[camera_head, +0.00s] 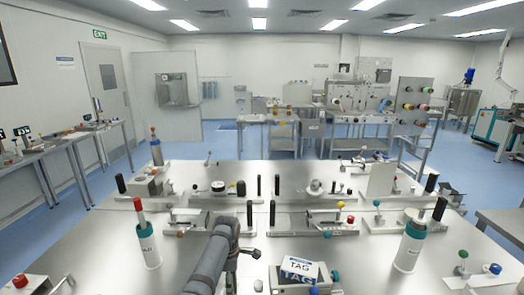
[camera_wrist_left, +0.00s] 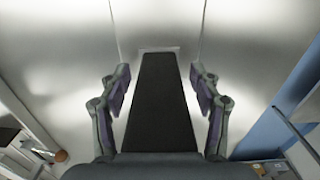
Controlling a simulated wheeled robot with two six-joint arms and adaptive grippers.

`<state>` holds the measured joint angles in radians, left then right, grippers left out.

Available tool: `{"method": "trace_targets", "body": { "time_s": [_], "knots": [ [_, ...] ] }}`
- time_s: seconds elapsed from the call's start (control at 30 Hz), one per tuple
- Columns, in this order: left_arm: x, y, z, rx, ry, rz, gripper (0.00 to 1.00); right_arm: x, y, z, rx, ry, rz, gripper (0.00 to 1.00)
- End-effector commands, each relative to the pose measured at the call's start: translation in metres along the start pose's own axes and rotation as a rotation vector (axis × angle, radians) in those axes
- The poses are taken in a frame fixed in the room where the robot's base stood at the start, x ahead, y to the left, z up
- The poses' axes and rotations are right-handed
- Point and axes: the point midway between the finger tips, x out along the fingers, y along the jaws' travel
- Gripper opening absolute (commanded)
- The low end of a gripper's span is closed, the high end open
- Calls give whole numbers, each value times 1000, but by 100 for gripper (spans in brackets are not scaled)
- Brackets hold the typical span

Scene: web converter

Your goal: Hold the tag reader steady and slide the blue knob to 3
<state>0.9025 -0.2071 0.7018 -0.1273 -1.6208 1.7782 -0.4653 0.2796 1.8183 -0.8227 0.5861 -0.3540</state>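The tag reader (camera_head: 291,289) is a grey box at the front middle of the table. My right gripper is not in view.
The steel table (camera_head: 200,262) bears several small fixtures with coloured knobs behind the reader. White-and-teal cylinders stand at left (camera_head: 148,248) and right (camera_head: 409,252). A red knob unit (camera_head: 21,284) is at the front left corner. Bare steel lies right of the reader.

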Motion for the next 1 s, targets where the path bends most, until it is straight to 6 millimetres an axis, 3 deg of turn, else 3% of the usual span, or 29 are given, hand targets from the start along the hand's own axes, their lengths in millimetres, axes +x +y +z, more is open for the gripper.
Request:
{"method": "trace_targets", "body": {
  "time_s": [0.27,0.7,1.0],
  "knots": [
    [-7,1,0,-1,0,4,64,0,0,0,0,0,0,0],
    [-102,1,1,0,0,4,64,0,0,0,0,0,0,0],
    [-121,0,1,0,0,1,64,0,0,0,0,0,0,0]
  ]
}}
